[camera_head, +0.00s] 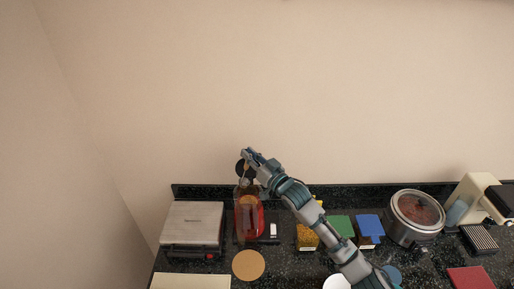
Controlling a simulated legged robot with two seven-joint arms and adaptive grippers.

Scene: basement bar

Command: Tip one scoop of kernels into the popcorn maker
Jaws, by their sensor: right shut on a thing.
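The popcorn maker (249,222), red with a clear upper part, stands on the dark counter against the back wall. My right gripper (247,158) is above it and shut on a small dark, rounded thing that looks like the scoop (240,170). The scoop is over the top of the popcorn maker, apart from the counter. Its inside is too small to read, so I cannot tell whether kernels are in it. A container with yellow-brown contents (306,240), perhaps the kernels, stands right of the popcorn maker, partly behind my right arm. My left gripper is not in view.
A silver appliance (194,225) stands left of the popcorn maker. A round tan mat (248,265) lies in front. Green (341,225) and blue (369,226) boxes, a round glass-lidded cooker (416,210) and a cream machine (470,198) stand to the right.

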